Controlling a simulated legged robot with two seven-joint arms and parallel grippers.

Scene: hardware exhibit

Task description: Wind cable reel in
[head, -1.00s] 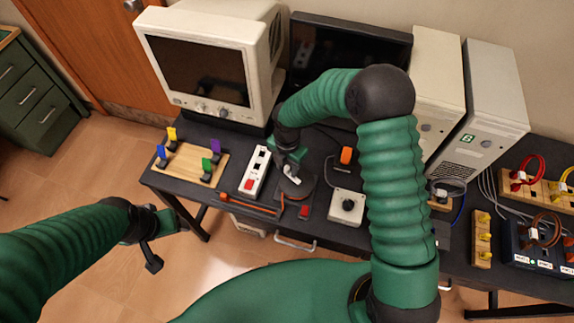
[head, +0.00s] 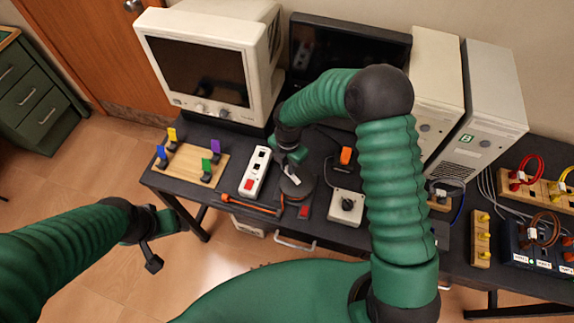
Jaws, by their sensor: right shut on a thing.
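The cable reel (head: 298,187) is a dark round disc lying flat on the black workbench, below the monitor's right side. An orange cable (head: 252,206) runs from near the reel to the left along the bench's front edge. My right gripper (head: 290,168) reaches down from above and is shut at the reel's far side, apparently on its crank handle. The fingers and wrist hide the handle itself. My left gripper (head: 164,243) is open and empty, in the air in front of the bench, well away from the reel.
A white power strip (head: 255,172) lies left of the reel. A wooden board with coloured clips (head: 190,165) is further left. A grey box with a black knob (head: 347,206) stands right of the reel. The monitor (head: 205,65) and computer towers (head: 478,110) stand behind.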

